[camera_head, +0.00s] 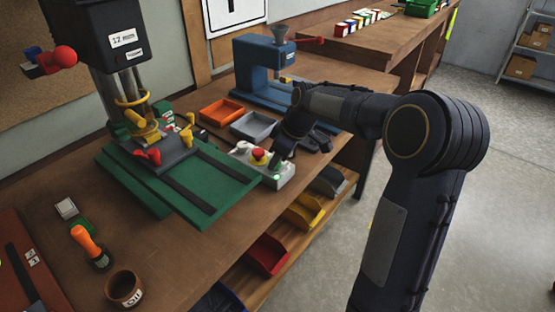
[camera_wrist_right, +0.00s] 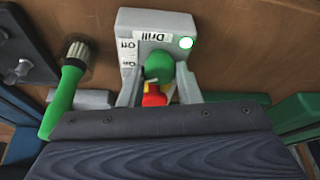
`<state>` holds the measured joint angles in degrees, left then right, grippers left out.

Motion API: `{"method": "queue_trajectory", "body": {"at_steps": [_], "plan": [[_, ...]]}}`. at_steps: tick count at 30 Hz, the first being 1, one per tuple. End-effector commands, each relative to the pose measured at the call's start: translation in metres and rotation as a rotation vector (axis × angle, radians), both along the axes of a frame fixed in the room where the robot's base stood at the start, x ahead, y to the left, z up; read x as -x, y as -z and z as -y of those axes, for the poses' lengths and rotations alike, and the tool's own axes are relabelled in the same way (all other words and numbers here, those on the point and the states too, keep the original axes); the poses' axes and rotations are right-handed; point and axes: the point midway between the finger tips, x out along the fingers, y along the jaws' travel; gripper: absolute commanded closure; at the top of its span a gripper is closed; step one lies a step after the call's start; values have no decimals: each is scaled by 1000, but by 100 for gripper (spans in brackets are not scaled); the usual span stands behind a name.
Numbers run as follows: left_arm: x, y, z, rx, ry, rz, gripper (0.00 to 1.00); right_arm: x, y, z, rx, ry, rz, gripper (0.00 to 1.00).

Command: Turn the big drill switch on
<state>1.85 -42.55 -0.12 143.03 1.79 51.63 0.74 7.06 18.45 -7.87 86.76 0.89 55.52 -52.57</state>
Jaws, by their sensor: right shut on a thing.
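The grey drill control box (camera_head: 262,177) sits on the bench at the right edge of the green drill press base (camera_head: 195,185). A red button on a yellow ring (camera_head: 259,155) is on the box. In the right wrist view, the box (camera_wrist_right: 152,20) reads Drill, Off and On, with a bright round lamp (camera_wrist_right: 186,43) edged in green. My right gripper (camera_wrist_right: 158,88) is shut on the green switch knob (camera_wrist_right: 158,65), a finger at each side. In the head view my right gripper (camera_head: 280,152) is at the box and hides the knob. My left gripper is out of view.
An orange tray (camera_head: 221,112) and a grey tray (camera_head: 253,125) lie behind the box. A blue machine (camera_head: 262,72) stands farther back. A green-handled brush (camera_wrist_right: 66,95) is beside the box.

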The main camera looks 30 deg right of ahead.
Motion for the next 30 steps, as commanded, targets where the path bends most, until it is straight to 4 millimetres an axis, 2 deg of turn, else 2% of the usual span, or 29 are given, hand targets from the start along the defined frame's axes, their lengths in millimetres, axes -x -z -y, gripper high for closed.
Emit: {"method": "queue_trajectory", "body": {"at_steps": [20, 21, 25, 30], "plan": [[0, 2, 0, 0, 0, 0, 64, 0, 0, 1, 2, -63, -1, 92], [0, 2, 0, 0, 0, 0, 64, 0, 0, 1, 2, -62, -1, 66], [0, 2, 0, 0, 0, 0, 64, 0, 0, 1, 1, -63, -2, 49], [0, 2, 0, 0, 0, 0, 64, 0, 0, 1, 2, -61, -1, 48]]}}
